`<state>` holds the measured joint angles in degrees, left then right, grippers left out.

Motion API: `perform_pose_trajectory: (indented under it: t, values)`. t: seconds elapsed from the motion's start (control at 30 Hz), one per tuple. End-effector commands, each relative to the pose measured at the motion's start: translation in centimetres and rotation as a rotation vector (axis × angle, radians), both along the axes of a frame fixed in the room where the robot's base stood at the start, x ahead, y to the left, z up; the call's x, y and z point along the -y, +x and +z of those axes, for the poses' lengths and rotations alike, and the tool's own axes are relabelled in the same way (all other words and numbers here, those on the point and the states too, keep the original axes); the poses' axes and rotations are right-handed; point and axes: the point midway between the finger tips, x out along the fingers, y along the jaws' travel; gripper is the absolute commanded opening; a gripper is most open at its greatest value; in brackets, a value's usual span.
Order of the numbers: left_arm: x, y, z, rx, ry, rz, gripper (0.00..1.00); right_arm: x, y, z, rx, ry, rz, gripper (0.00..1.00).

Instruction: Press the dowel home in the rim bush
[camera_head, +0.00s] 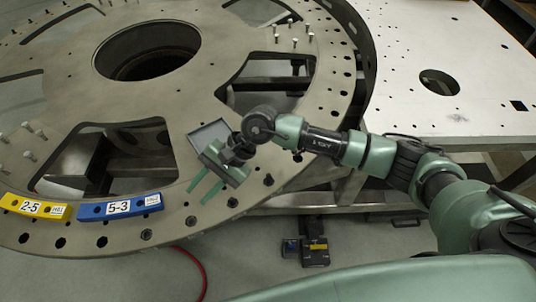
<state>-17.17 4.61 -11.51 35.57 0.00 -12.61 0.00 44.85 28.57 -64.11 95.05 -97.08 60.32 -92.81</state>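The big round turret plate (215,65) fills the left and middle of the head view. Dark holes or bushes run along its rim, among them one (232,202) just right of my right gripper and another (191,221) just below it. My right gripper (197,196) hangs over the near rim, its two green fingers apart with nothing visible between them. Whether the fingertips touch the plate is unclear. I cannot pick out the dowel, nor tell which bush is the task's. My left gripper is out of view.
A yellow label block "2-5" (37,206) and a blue one "5-3" (121,207) lie on the near-left rim. Upright pins (295,41) stand in groups on the plate. A grey square tray (209,134) is behind my gripper. A pale table (450,50) stands right.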

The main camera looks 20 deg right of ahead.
Motion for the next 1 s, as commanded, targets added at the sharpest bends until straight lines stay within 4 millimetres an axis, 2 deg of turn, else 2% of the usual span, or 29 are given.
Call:
perform_pose_trajectory:
  t: [0.03,0.1,0.2,0.33,0.47,0.67,1.0]
  values:
    - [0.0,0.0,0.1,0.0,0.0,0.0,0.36,3.3,1.4,-1.3,0.076,-0.145,0.074,0.29]
    - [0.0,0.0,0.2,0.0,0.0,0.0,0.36,7.6,2.8,-2.7,0.15,-0.325,0.173,0.29]
    - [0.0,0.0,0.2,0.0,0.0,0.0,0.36,12.9,4.6,-3.4,0.206,-0.527,0.275,0.29]
    - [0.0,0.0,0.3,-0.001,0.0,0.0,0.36,17.4,6.0,-3.2,0.232,-0.687,0.348,0.29]
    - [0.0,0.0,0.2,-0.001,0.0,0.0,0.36,19.1,6.4,-3.0,0.236,-0.747,0.376,0.29]
    - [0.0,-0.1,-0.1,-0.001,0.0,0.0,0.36,19.2,6.4,-3.8,0.234,-0.751,0.378,0.29]
    - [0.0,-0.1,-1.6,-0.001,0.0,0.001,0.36,19.0,6.3,-7.3,0.233,-0.746,0.377,0.29]
